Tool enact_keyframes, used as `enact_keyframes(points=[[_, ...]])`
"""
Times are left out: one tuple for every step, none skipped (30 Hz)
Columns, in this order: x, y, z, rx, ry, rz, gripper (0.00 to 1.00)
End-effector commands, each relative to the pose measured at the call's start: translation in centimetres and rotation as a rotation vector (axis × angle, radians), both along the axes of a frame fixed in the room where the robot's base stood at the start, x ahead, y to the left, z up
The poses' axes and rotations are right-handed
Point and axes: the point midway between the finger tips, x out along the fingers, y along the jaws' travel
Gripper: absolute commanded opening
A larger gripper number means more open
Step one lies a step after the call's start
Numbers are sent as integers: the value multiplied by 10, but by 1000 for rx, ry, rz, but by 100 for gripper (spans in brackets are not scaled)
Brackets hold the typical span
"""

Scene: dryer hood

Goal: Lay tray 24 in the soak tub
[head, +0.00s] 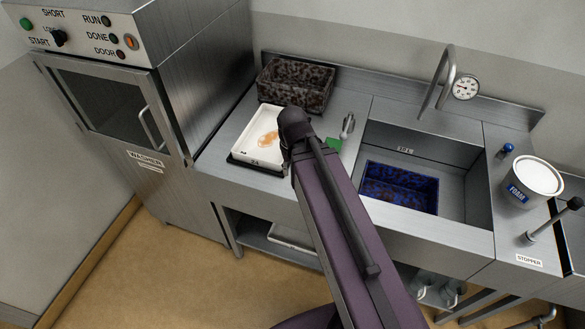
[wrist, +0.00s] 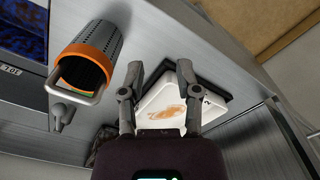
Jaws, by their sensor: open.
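Tray 24 (head: 262,137) is a shallow white tray with an orange-brown stain, lying on the steel counter left of the sink. In the wrist view, the tray (wrist: 165,108) lies beyond and between the fingers of my gripper (wrist: 157,75), which is open and empty. In the head view my arm covers the tray's right side and the gripper's fingers. The sink basin (head: 465,190), right of the arm, holds blue speckled contents (head: 400,187). Its small label is hard to read. Whether the fingers touch the tray is unclear.
A dark speckled bin (head: 297,85) stands behind the tray. In the wrist view, a grey perforated container with orange rim (wrist: 85,60) stands close beside the fingers. A faucet (head: 436,85) arches over the sink. A white foam tub (head: 535,177) stands at right, the washer (head: 125,120) at left.

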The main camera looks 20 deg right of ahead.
Motion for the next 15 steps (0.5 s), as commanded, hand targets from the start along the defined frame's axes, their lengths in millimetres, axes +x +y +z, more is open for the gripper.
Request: enact_keyframes(points=[[-3,1,0,0,0,8,43],[-3,1,0,0,0,10,43],[-3,1,0,0,0,11,43],[-2,1,0,0,0,10,43],[-2,1,0,0,0,10,43],[-2,1,0,0,0,9,43],[-2,1,0,0,0,9,43],[-2,1,0,0,0,9,43],[-2,1,0,0,0,8,47],[-1,1,0,0,0,7,47],[0,1,0,0,0,6,47],[2,0,0,0,0,2,47],[4,0,1,0,0,-3,47],[7,-1,1,0,0,-9,47],[13,-2,2,0,0,-20,47]])
